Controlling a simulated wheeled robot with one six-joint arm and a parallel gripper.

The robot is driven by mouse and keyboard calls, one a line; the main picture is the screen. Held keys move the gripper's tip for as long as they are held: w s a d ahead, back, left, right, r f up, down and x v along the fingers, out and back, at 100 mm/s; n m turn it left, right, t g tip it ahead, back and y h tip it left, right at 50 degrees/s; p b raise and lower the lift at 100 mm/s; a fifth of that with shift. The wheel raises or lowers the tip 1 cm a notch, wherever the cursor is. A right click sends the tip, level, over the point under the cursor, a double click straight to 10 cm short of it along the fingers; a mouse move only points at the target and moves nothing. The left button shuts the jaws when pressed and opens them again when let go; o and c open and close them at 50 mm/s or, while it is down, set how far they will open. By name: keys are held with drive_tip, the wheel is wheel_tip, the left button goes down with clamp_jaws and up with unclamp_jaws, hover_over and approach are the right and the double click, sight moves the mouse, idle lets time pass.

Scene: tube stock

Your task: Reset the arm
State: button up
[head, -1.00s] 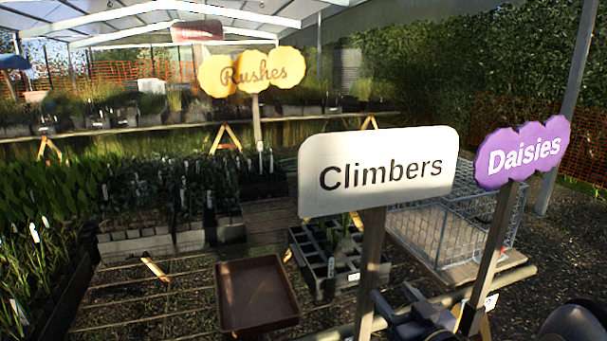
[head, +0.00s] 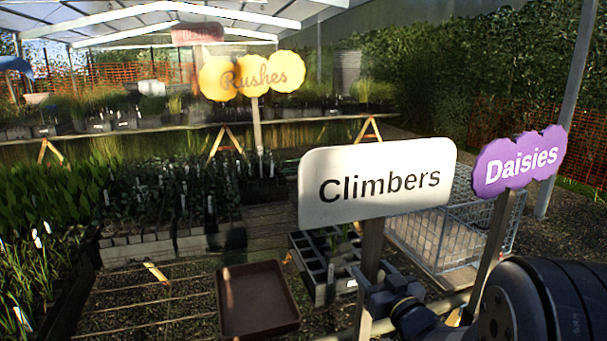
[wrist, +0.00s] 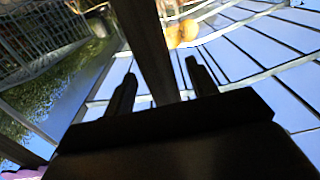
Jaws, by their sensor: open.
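My gripper (head: 374,292) shows in the head view low on the right, beside the wooden post (head: 370,250) of the white Climbers sign (head: 378,182). In the wrist view my gripper (wrist: 161,74) has its two dark fingers spread apart. A dark post (wrist: 146,40) runs between them in the picture; I cannot tell whether it is between the fingers or beyond them. Nothing is visibly held. My dark arm fills the lower right of the head view.
The purple Daisies sign (head: 518,161) stands close to my arm. A wire crate (head: 445,232) is behind the signs. A black pot tray (head: 325,262) and an empty brown tray (head: 257,299) sit on the slatted bench. The yellow Rushes sign (head: 252,77) stands farther back.

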sight(376, 250)
drive_tip(key=shift+r+p, duration=2.4)
drive_tip(key=shift+r, duration=0.45)
